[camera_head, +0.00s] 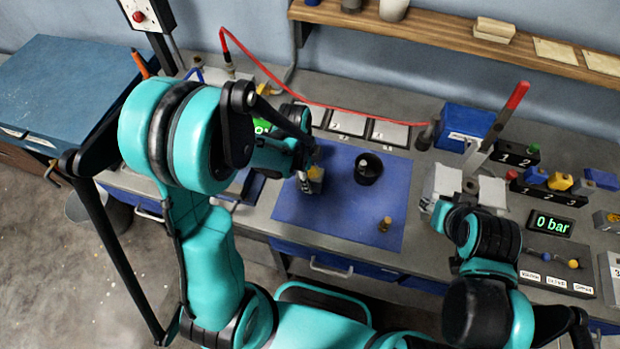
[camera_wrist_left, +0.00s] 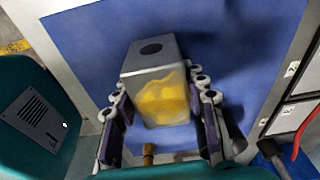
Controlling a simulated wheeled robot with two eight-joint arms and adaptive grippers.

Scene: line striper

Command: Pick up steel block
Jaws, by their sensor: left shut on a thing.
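The steel block (camera_wrist_left: 150,58) is a grey block with a dark round hole in its end and yellow patches on one side. In the left wrist view my left gripper (camera_wrist_left: 160,98) has a finger on each side of it and is shut on it. In the head view the left gripper (camera_head: 306,178) and the block (camera_head: 316,185) are over the left part of the blue mat (camera_head: 330,228), partly hidden by my arm. I cannot tell whether the block touches the mat. My right gripper (camera_head: 440,212) is by the bench's right side, its fingers unclear.
A black cup (camera_head: 368,170) and a small brass peg (camera_head: 385,224) stand on the mat. A white block-shaped fixture (camera_head: 443,183), a lever with a red grip (camera_head: 515,98) and a pressure display (camera_head: 551,224) are at the right. The mat's front middle is clear.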

